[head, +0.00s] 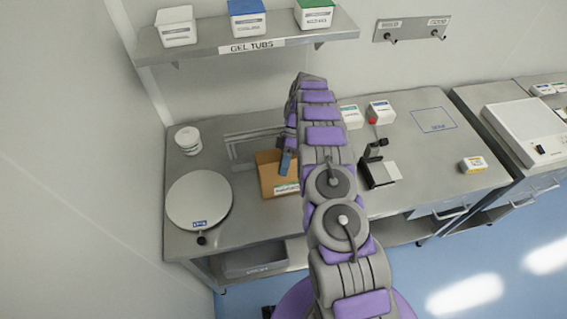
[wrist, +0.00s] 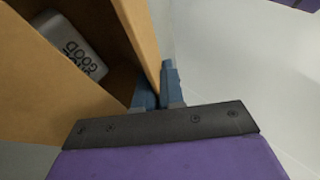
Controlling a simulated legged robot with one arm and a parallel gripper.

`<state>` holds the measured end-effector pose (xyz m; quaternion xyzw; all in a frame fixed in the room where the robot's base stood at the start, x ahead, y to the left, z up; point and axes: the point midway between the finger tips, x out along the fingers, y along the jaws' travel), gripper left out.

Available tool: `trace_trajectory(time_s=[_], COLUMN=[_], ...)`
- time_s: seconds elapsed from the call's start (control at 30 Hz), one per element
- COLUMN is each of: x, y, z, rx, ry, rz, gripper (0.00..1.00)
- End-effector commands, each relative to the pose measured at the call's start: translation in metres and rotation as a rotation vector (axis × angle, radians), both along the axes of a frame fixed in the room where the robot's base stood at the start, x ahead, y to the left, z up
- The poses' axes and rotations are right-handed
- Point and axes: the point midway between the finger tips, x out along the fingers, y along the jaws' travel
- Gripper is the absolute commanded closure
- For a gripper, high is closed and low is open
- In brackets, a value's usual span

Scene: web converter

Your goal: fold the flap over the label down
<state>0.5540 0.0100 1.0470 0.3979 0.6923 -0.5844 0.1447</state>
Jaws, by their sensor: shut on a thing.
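An open brown cardboard box (head: 268,181) stands on the steel bench, with a white label (head: 287,189) low on its near side. My gripper (head: 287,163) is at the box's right part, just above the label in the head view. In the wrist view, the blue fingers of my gripper (wrist: 160,88) are shut on an upright cardboard flap (wrist: 143,40), one finger on each side of it. A pale item with dark "GOOD" lettering (wrist: 72,45) lies inside the box. My arm hides the box's right end in the head view. The label does not show in the wrist view.
A round white plate (head: 199,199) is left of the box, with white stacked round items (head: 188,140) behind it. A wire rack (head: 240,145) stands behind the box. A black stand (head: 375,165) is right of my arm. The bench farther right is mostly clear.

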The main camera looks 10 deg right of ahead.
Motion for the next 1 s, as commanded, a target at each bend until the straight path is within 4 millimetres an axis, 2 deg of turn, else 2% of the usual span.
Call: trace_trajectory(time_s=[0.47,0.5,0.7,1.0], x=[0.0000,0.0000,0.0000,0.0001], y=[-0.0001,0.0000,-0.0001,0.0006], z=[-0.0004,-0.0003,-0.0002,0.0011], rx=[0.000,0.000,0.000,0.000], ry=[0.004,0.004,0.004,0.003], rz=[0.000,0.000,0.000,0.000], gripper=[1.00,0.89,0.70,0.70])
